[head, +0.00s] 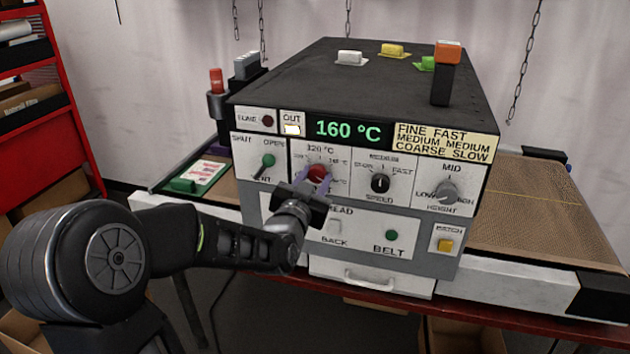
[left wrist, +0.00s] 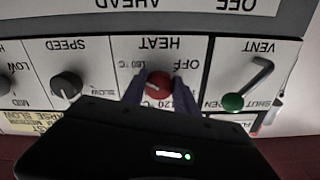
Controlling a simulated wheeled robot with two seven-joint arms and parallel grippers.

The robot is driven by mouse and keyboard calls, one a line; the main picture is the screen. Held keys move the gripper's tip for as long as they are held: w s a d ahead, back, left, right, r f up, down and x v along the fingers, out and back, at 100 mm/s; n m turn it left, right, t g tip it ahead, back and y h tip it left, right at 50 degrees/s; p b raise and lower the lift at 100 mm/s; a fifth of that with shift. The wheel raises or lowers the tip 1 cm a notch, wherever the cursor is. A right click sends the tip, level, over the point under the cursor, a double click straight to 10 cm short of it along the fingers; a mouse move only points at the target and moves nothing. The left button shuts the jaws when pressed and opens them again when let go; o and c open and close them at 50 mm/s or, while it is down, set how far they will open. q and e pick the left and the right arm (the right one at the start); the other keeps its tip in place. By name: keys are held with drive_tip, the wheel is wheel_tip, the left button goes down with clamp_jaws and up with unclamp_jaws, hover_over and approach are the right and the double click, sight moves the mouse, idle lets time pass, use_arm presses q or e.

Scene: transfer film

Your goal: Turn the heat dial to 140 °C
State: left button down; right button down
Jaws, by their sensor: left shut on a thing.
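The red heat dial (head: 317,173) is on the front panel of the dryer machine, under the green display (head: 348,131), which reads 160 °C. My left gripper (head: 312,182) is at the dial, its two fingers on either side of it and shut on it. In the left wrist view the panel appears upside down. There the red dial (left wrist: 158,85) sits between the purple-grey fingers, below the word HEAT. A pale pointer mark shows on its face, on the left. My right gripper is not in view.
The black speed knob (head: 380,183) and grey height knob (head: 447,191) are right of the dial. The green-tipped vent lever (head: 268,160) is left of it. A mesh conveyor belt (head: 540,205) extends right. Coloured blocks, including a yellow one (head: 393,50), are on top.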

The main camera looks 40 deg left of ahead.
use_arm(q)
drive_tip(key=shift+f+n+b, duration=0.2)
drive_tip(key=shift+n+b, duration=0.2)
drive_tip(key=shift+b, duration=0.3)
drive_tip(key=n+b, duration=0.7)
drive_tip(key=b, duration=0.3)
drive_tip(key=shift+d, duration=0.2)
drive_tip(key=shift+w+r+n+b, duration=0.1)
drive_tip(key=shift+r+n+b, duration=0.1)
drive_tip(key=shift+n+b, duration=1.45)
drive_tip(key=shift+r+n, duration=0.1)
drive_tip(key=shift+n, duration=0.15)
drive_tip(key=c, duration=0.9)
unclamp_jaws()
drive_tip(key=shift+c, duration=0.2)
drive_tip(key=v, duration=0.8)
